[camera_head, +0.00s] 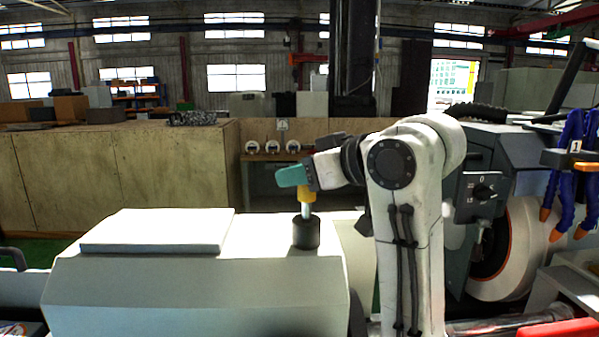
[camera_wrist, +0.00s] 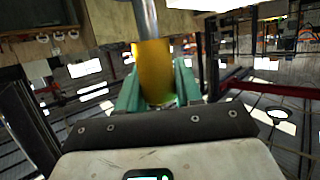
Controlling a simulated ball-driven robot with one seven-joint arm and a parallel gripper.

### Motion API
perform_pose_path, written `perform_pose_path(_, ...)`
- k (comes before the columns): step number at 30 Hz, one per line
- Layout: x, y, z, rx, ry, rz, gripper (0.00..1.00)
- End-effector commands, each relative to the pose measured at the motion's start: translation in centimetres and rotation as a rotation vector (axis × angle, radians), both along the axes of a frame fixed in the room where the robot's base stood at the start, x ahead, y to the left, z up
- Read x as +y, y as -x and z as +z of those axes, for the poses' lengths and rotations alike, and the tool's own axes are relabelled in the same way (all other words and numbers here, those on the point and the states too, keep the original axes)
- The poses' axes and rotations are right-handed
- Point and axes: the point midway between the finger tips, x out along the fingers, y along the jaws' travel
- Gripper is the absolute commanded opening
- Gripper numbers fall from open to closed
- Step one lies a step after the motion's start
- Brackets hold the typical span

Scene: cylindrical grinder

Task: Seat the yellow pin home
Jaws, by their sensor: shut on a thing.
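The yellow pin (camera_head: 306,193) stands upright, its yellow head at the top and a silver shaft below. The shaft's lower end meets the top of a black cylindrical holder (camera_head: 306,236) on the pale machine housing. A length of silver shaft shows between the yellow head and the holder. I cannot tell how deep the shaft goes in. My gripper (camera_head: 297,179), with teal fingers, is shut on the yellow head. The wrist view shows the yellow head (camera_wrist: 153,72) between the teal fingers of the gripper (camera_wrist: 157,82), with the shaft running to the top edge. The holder is not visible there.
A flat pale cover (camera_head: 157,231) lies on the housing left of the holder. A grinding wheel (camera_head: 505,250) and a grey control box with a dial (camera_head: 480,193) stand at the right. Wooden cabinets (camera_head: 120,175) stand behind.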

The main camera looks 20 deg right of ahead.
Motion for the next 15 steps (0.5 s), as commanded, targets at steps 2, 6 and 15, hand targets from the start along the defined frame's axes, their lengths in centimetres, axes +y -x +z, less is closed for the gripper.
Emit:
perform_pose_path(2,0.0,0.0,-0.2,-0.001,0.0,0.0,0.0)
perform_pose_path(6,0.0,0.0,-0.5,-0.001,0.0,0.0,0.0)
perform_pose_path(15,0.0,0.0,-1.2,-0.002,-0.001,0.0,0.0)
